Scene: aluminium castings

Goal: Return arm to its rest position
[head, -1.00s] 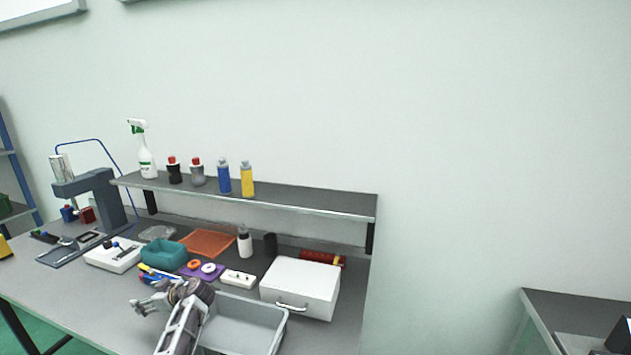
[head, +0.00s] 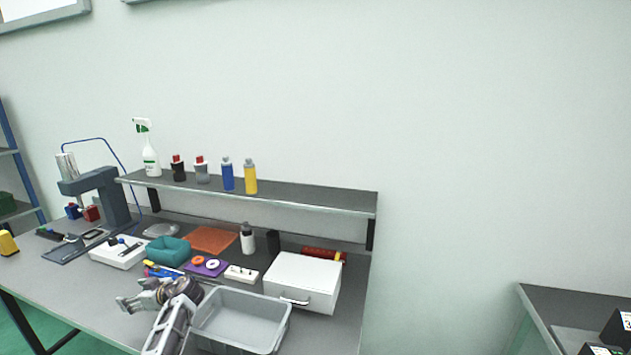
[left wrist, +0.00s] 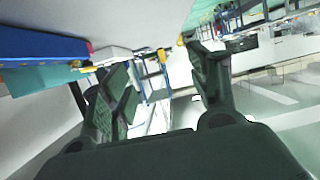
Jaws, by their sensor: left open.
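My left gripper (head: 139,297) is open and empty in the head view, above the front part of the workbench, just left of a grey bin. It points to the left. In the left wrist view its two dark fingers (left wrist: 160,95) stand wide apart with nothing between them, and the room shows behind them. My left arm comes up from the bottom edge of the head view. My right gripper is not in view.
The grey bin (head: 240,319) is empty beside my left arm. A white case (head: 303,282), a teal tray (head: 167,252) and an orange mat (head: 213,240) lie behind. A shelf (head: 290,198) with bottles spans the back. The bench's front left (head: 75,300) is clear.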

